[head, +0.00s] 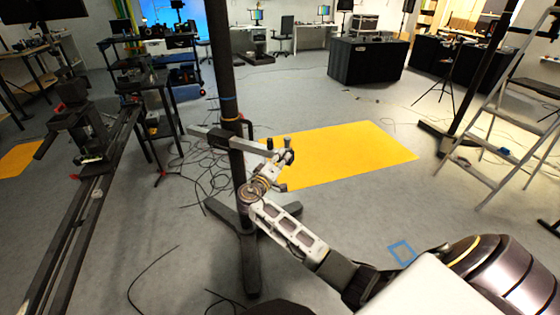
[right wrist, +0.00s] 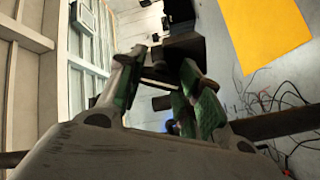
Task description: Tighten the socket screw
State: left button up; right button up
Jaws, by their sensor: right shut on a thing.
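My right arm comes in from the lower right in the head view. My right gripper (head: 280,168) is beside the dark upright pole, near the end of a grey bar (head: 222,138). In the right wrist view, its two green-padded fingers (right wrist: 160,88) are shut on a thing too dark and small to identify. A long camera slider rail (head: 75,225) runs up the left side of the head view, with a dark carriage (head: 88,130) on it. I cannot make out the socket screw in either view. My left gripper is not in view.
The dark pole (head: 229,70) stands on a splayed base (head: 245,240). Loose cables (head: 195,165) lie on the floor near it. A yellow mat (head: 350,150) lies behind my gripper. A ladder (head: 500,120) stands at the right.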

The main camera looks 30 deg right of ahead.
jog(key=shift+f, duration=0.15)
jog(key=o, duration=1)
jog(key=shift+o, duration=1.2)
jog(key=shift+a+f, duration=0.1)
jog(key=shift+f, duration=0.05)
jog(key=shift+s+a+r, duration=0.2)
jog(key=shift+s+a, duration=0.15)
jog(key=shift+a, duration=0.05)
jog(key=v, duration=1)
jog(key=shift+s+a, duration=0.2)
jog(key=shift+a, duration=0.15)
